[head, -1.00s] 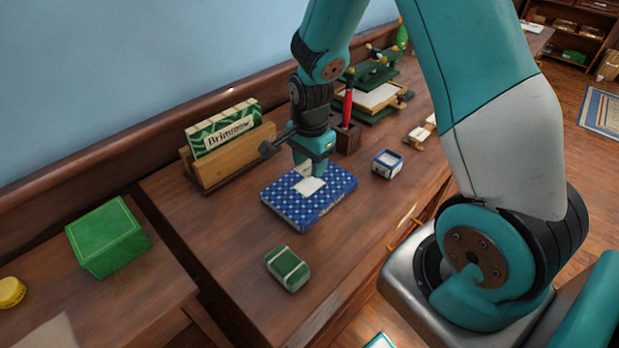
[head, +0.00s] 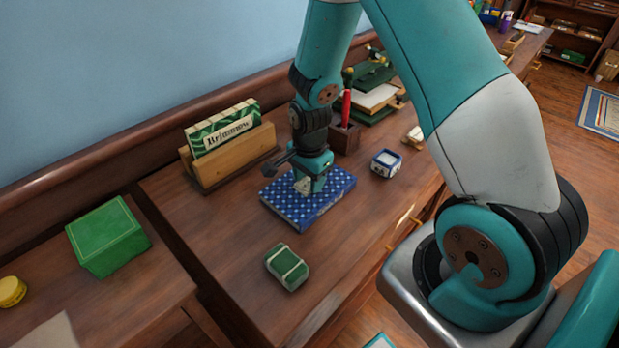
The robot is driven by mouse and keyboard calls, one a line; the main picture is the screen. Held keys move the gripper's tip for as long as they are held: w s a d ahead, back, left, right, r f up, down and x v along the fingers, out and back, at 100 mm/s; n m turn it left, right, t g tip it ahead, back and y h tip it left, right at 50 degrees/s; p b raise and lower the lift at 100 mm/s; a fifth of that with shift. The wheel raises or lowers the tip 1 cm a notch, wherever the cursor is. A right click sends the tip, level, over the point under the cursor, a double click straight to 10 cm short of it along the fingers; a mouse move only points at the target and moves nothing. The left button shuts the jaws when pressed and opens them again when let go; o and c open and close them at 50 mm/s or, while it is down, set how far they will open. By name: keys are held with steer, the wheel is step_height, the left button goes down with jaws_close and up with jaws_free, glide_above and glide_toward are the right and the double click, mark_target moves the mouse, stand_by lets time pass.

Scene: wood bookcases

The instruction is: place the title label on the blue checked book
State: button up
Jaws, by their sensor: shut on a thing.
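The blue checked book (head: 330,197) lies flat on the wooden desk. My gripper (head: 308,187) points down at the middle of its cover and is shut on the white title label (head: 301,187). Only a small pale part of the label shows at the gripper's left side; the rest is hidden behind the fingers. The label is at or very close to the cover; I cannot tell whether it touches.
A green box (head: 288,267) lies in front of the book, and a small blue and white container (head: 386,163) stands to its right. A wooden holder (head: 232,163) with a green "Brimmow"-like book is behind left. A pen block (head: 343,138) stands behind.

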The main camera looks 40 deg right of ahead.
steer(key=shift+s+f, duration=0.2)
steer(key=shift+f, duration=0.55)
steer(key=o, duration=0.9)
steer(key=shift+s+f, duration=0.1)
steer(key=shift+f, duration=0.05)
step_height(320, 180, up, 13)
steer(key=s+a+r+n+y, duration=0.1)
steer(key=s+a+r+n, duration=0.3)
steer(key=s+a+n, duration=0.1)
steer(key=s+a+r+n+y, duration=0.1)
steer(key=s+a+r+n, duration=0.4)
steer(key=n, duration=0.5)
steer(key=s+a+r+n+y, duration=0.2)
steer(key=s+a+r+n, duration=0.3)
steer(key=s+n, duration=0.3)
steer(key=shift+s+a+r, duration=0.25)
steer(key=shift+s+a, duration=0.35)
steer(key=shift+a, duration=0.25)
